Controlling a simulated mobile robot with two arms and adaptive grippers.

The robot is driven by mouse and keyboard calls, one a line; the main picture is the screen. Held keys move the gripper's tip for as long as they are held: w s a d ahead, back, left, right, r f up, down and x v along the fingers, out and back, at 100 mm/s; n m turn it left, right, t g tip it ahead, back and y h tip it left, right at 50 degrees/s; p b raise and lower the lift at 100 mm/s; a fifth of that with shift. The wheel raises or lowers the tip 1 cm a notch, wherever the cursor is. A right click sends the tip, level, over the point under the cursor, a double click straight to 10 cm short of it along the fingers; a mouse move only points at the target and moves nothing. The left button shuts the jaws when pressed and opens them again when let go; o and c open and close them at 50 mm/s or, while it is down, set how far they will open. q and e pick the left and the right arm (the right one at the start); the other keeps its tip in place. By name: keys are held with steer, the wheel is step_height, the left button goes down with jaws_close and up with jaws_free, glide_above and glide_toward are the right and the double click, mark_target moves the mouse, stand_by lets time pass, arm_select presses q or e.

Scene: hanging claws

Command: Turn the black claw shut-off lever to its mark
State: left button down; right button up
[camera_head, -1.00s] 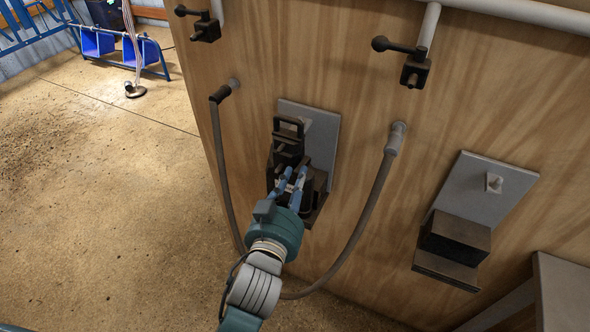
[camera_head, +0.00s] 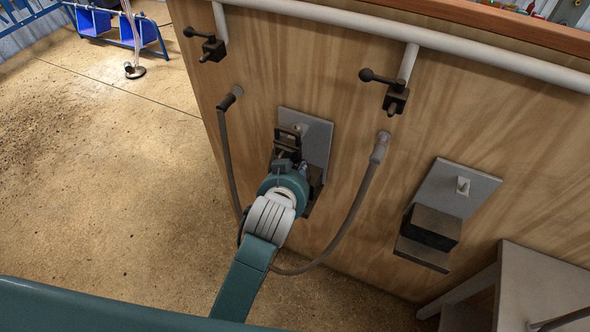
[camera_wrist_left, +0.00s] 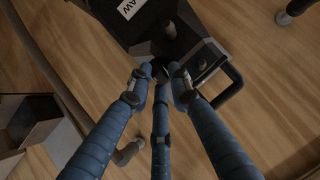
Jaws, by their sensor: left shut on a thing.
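The black claw (camera_head: 288,139) hangs on a grey plate (camera_head: 318,148) on the wooden wall. My left gripper (camera_head: 292,171) is right up against the claw's lower part and hides much of it in the head view. In the left wrist view, the three blue fingers of my left gripper (camera_wrist_left: 161,75) close together on a small dark part of the black claw (camera_wrist_left: 205,60), beside its loop handle and a round knob. The fingertips hide that part, so its outline and any mark are unclear. A white label shows partly on the claw. My right gripper is not in view.
Two ball-ended valve levers (camera_head: 378,76) sit under the white pipe (camera_head: 440,46). Grey hoses (camera_head: 352,212) hang on both sides of the claw. A second plate with a dark block (camera_head: 432,229) is to the right, above a grey table (camera_head: 540,285).

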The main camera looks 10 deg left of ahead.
arm_select(q)
steer(key=shift+w+r, duration=0.1)
stand_by(0.4)
steer(key=c, duration=1.6)
jaws_free()
steer(key=v, duration=1.2)
steer(key=shift+d, duration=0.15)
